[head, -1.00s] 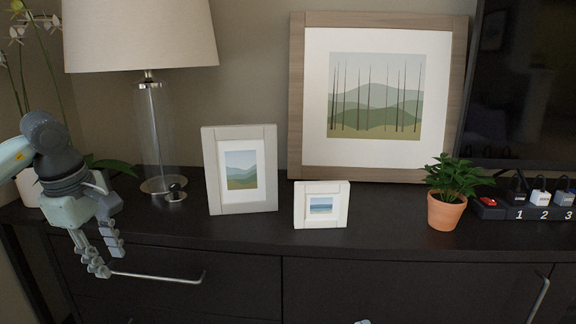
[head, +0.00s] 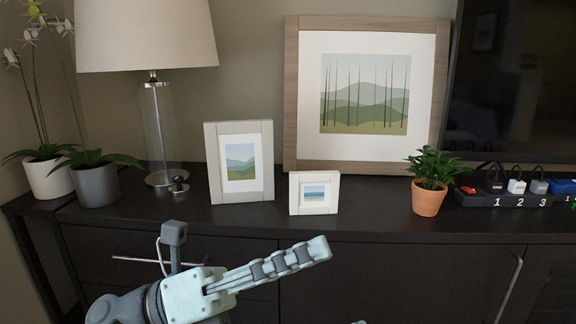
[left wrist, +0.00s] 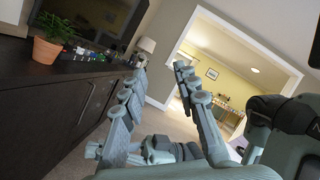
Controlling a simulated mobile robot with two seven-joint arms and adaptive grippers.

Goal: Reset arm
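My left gripper (head: 318,250) is in front of the dark cabinet (head: 400,260) in the head view, pointing right with its fingers seen side-on. In the left wrist view my left gripper (left wrist: 159,76) has its two fingers apart with nothing between them. It is clear of the objects on the cabinet top.
On the cabinet top stand a lamp (head: 147,40), two small frames (head: 240,165) (head: 314,195), a large picture (head: 365,95), a potted plant (head: 428,200), a power strip (head: 500,200) and orchid pots (head: 97,185). Drawer handles (head: 512,285) stick out in front.

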